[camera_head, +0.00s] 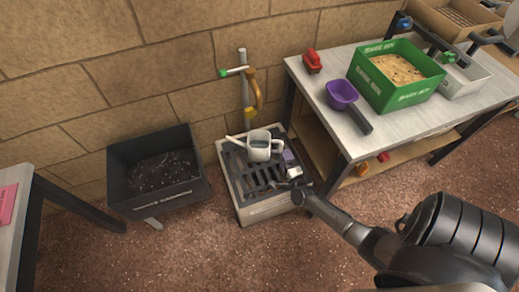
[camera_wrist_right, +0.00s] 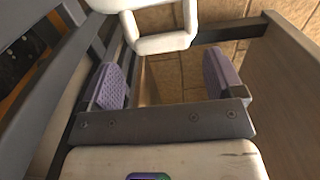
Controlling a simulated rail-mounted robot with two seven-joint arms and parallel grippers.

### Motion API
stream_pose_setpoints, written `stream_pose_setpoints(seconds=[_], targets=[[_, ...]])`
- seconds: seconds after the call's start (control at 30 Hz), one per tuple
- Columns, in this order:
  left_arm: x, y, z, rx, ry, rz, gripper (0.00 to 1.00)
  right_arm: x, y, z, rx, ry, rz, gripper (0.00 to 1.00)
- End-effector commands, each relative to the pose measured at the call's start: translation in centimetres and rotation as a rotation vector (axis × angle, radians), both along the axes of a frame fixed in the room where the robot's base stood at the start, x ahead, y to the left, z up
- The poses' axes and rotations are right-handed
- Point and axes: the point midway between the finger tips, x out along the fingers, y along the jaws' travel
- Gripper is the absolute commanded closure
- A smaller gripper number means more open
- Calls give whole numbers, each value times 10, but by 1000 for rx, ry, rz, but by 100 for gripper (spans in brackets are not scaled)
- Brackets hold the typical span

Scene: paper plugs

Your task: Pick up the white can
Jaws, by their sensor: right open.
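The white can (camera_head: 259,152), a watering can with a long spout to the left, stands on the dark slatted top of a low grey drain stand (camera_head: 251,210). Its white loop handle (camera_wrist_right: 165,43) shows at the top of the right wrist view. My right gripper (camera_head: 288,165) is just right of and in front of the can, low over the stand. In the right wrist view its purple finger pads (camera_wrist_right: 166,82) are wide apart with nothing held between them. The handle appears beyond the pads; I cannot tell whether they touch it. My left gripper is out of view.
A tap (camera_head: 249,95) rises behind the stand by the brick wall. A black bin (camera_head: 160,177) stands to the left. The table (camera_head: 322,97) at right holds a purple scoop (camera_head: 341,94), a red object (camera_head: 312,61) and a green box (camera_head: 391,101).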

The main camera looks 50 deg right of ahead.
Motion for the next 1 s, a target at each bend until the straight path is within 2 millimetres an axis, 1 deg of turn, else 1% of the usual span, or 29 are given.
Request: stream_pose_setpoints(seconds=[0.13, 0.4, 0.53, 0.67, 0.87, 1.0], targets=[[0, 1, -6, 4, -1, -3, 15, 9, -5, -1, -1, -2, 0, 13], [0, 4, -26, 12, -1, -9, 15, 42, -25, -2, -1, -2, 0, 13], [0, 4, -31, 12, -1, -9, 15, 51, -31, -1, -1, 0, 0, 13], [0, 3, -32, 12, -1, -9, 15, 55, -33, 0, 0, 1, 1, 13], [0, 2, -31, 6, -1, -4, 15, 55, -33, 1, 0, 1, 1, 13], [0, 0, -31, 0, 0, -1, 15, 55, -33, 1, 0, 1, 1, 25]])
